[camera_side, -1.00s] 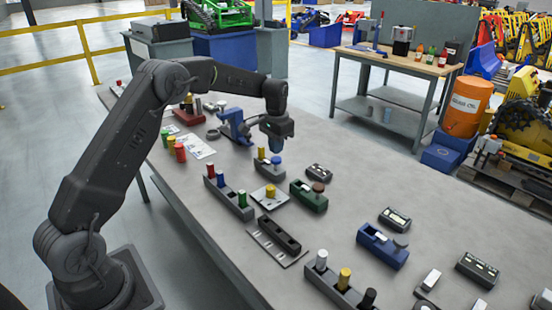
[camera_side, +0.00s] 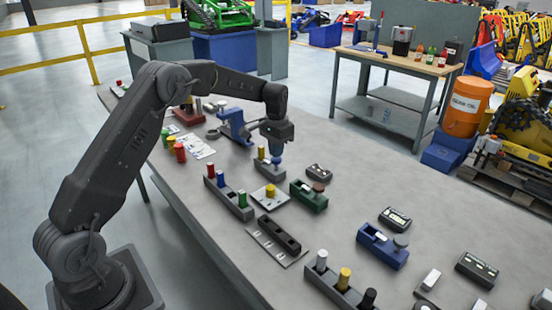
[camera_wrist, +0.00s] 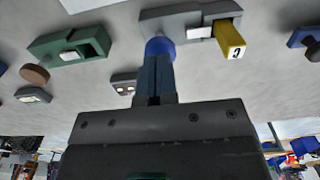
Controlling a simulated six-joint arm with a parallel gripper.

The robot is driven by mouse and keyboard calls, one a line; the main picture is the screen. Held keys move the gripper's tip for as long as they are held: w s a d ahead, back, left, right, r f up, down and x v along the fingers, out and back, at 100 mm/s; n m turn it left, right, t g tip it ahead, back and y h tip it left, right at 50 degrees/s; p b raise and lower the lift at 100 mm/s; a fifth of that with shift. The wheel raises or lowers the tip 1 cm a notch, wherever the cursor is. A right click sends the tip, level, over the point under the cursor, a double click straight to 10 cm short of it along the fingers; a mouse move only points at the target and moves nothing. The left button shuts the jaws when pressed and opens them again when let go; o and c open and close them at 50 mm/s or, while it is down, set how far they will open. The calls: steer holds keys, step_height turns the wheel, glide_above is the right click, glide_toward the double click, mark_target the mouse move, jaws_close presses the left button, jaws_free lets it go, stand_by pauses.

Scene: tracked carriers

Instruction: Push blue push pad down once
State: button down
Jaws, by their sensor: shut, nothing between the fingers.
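The blue push pad (camera_wrist: 160,46) sits on one end of a grey block (camera_wrist: 175,22), with a yellow numbered peg (camera_wrist: 231,40) at the block's other end. In the side view the pad (camera_side: 276,160) is mostly covered by my gripper (camera_side: 275,151), which points straight down over it. My gripper is shut and empty. In the wrist view its fingertips (camera_wrist: 158,58) meet the blue pad and hide part of it. I cannot tell how far the pad is pressed in.
A green block with a brown pad (camera_side: 309,197) stands in front of it, and a small dark box (camera_side: 319,172) to its right. A plate with a yellow peg (camera_side: 270,195) and a rack of coloured pegs (camera_side: 228,196) are nearby. A blue fixture (camera_side: 235,127) stands close on the left.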

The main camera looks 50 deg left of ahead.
steer(key=shift+f, duration=1.15)
steer(key=shift+r, duration=2.75)
